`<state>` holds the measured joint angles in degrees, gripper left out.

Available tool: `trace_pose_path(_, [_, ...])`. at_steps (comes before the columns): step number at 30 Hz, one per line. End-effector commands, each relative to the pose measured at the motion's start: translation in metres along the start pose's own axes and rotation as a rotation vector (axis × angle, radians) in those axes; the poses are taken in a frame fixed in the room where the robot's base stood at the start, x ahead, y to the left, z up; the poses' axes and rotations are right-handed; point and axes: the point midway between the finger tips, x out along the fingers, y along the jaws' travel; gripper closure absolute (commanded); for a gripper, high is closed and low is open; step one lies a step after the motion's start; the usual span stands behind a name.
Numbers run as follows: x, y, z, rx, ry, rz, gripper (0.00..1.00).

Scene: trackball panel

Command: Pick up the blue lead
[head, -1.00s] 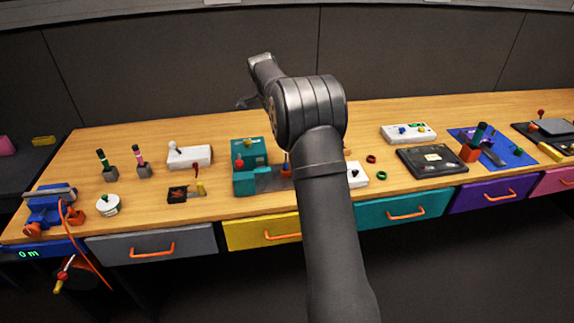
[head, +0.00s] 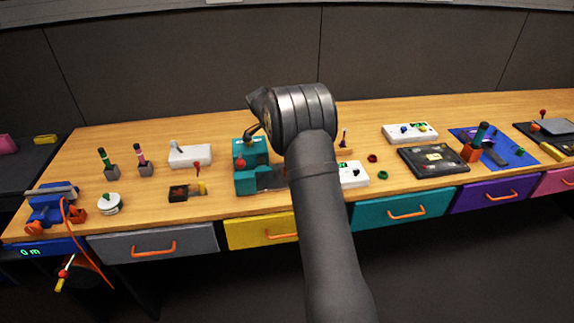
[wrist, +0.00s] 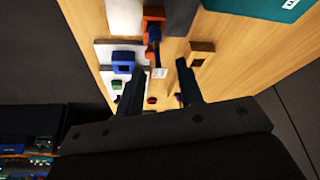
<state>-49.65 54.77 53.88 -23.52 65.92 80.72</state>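In the wrist view my gripper (wrist: 159,66) is open, with a gap between its two dark fingers and nothing held. A blue piece with a dark middle (wrist: 122,62) lies on a white panel (wrist: 104,48), beside the left finger. A dark blue shaft (wrist: 154,36) on an orange-red base stands beyond the fingertips. I cannot tell for certain which of these blue things is the lead. In the head view my arm covers this area, and no blue lead shows clearly there.
A wooden block (wrist: 200,50) stands close to the right finger. A teal box (head: 250,178) stands left of my arm in the head view. A black tray (head: 433,160) and a blue mat (head: 512,153) lie to the right. Open wood (head: 110,137) shows at the back left.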

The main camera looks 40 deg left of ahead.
Motion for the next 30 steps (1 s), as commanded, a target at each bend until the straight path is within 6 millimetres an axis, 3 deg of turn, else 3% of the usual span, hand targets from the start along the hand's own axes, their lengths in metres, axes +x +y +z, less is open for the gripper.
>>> trace_pose_path(12, [0.050, 0.002, 0.003, 0.002, -0.001, 0.002, 0.66])
trace_pose_path(19, [0.052, 0.001, 0.003, 0.001, 0.000, 0.000, 0.66])
trace_pose_path(24, [0.051, 0.001, 0.003, 0.001, 0.000, 0.000, 1.00])
trace_pose_path(30, [0.051, 0.001, 0.003, 0.001, 0.000, 0.000, 1.00])
